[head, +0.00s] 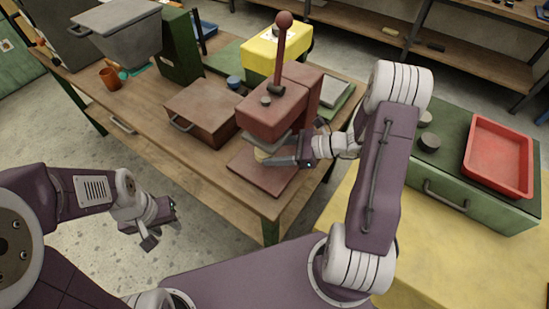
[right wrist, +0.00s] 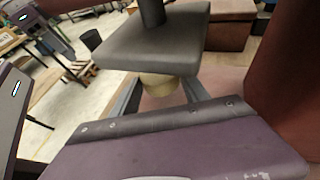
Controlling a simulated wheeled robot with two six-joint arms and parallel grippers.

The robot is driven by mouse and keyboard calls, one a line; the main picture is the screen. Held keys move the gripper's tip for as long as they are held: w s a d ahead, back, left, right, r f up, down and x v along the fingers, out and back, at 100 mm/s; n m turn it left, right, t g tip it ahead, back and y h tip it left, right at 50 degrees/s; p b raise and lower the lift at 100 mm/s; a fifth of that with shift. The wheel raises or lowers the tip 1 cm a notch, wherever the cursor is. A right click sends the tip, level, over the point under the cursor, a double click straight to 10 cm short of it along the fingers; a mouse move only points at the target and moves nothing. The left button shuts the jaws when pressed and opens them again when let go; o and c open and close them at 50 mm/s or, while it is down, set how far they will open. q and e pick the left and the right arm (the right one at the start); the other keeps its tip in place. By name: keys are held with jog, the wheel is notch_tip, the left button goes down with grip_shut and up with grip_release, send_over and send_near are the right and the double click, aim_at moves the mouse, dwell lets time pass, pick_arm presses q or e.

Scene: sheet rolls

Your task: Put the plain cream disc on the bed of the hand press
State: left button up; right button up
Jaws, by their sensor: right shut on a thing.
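The red hand press (head: 277,118) stands on the near right corner of the wooden table, with its lever up. Its flat reddish bed (head: 262,178) lies below the grey pressing plate (right wrist: 155,42). The cream disc (head: 261,155) is held between the fingers of my right gripper (right wrist: 160,92), over the bed and under the plate. It also shows in the right wrist view (right wrist: 157,84). I cannot tell whether it touches the bed. My right gripper reaches in from the right. My left gripper (head: 162,232) is open and empty, over the floor left of the table.
A brown box (head: 202,110) with a handle sits left of the press. A yellow box (head: 275,48) stands behind it. A red tray (head: 498,156) lies on a green cabinet at right. The press column and plate leave little room around my right gripper.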

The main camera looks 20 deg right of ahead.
notch_tip(320, 180, down, 4)
jog(key=shift+r+b, duration=0.2)
jog(key=shift+b, duration=0.1)
jog(key=shift+s+f, duration=0.1)
jog(key=shift+f, duration=0.05)
jog(key=o, duration=1.4)
